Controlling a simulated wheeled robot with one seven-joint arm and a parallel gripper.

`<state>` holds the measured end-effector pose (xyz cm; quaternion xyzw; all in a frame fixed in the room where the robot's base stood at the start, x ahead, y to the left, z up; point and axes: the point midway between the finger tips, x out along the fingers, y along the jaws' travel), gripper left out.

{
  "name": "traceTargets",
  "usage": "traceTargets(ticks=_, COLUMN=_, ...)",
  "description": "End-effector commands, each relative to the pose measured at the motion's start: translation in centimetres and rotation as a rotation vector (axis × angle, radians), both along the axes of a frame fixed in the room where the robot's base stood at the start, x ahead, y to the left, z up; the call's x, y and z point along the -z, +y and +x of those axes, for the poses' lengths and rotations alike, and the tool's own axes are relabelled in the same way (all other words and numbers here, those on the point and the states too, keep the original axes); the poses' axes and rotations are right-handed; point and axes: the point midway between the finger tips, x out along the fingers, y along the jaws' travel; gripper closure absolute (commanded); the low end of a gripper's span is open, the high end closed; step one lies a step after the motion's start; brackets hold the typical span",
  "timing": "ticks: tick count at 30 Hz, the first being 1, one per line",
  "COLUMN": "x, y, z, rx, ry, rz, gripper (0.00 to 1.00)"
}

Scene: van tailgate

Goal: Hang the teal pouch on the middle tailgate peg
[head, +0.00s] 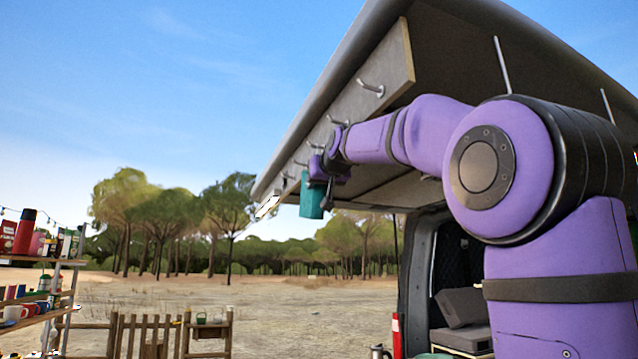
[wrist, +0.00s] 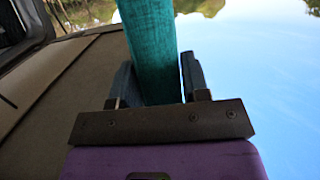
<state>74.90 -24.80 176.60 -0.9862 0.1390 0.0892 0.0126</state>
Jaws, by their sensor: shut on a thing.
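The teal pouch (head: 311,198) hangs below the raised tailgate. My gripper (head: 326,182) is shut on it, and in the wrist view the teal pouch (wrist: 150,45) stands between the two fingers (wrist: 160,80). The tailgate's peg board (head: 352,107) carries a row of several metal pegs. The middle peg (head: 315,146) shows just above and left of my wrist. The pouch is below this peg and looks apart from it. Its loop or top is hidden by my gripper, and the depth gap is hard to tell.
A nearer peg (head: 371,88) sticks out from the board and looks bare. A white object (head: 267,207) hangs at the board's far end. A shelf with cups and bottles (head: 40,262) stands at left, with a wooden fence (head: 150,335) beside it. Open air lies left of the tailgate.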

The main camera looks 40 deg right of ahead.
Motion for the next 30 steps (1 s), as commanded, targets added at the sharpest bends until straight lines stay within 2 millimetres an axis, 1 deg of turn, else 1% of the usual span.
traceTargets(ticks=9, x=0.1, y=0.0, z=0.0, rx=0.000, ry=0.002, rz=0.001, gripper=0.89)
traceTargets(ticks=10, x=0.1, y=0.0, z=0.0, rx=0.000, ry=0.002, rz=0.001, gripper=0.51)
traceTargets(ticks=13, x=0.1, y=0.0, z=0.0, rx=0.000, ry=0.002, rz=0.001, gripper=0.28)
traceTargets(ticks=20, x=0.1, y=0.0, z=0.0, rx=0.000, ry=0.003, rz=0.001, gripper=0.28)
traceTargets(ticks=23, x=0.0, y=0.1, z=-0.3, rx=0.000, ry=0.002, rz=0.001, gripper=0.28)
traceTargets(ticks=26, x=-0.3, y=0.4, z=-1.2, rx=0.000, ry=0.000, rz=0.000, gripper=0.28)
traceTargets(ticks=30, x=-0.7, y=1.0, z=-3.3, rx=0.000, ry=-0.001, rz=0.000, gripper=0.28)
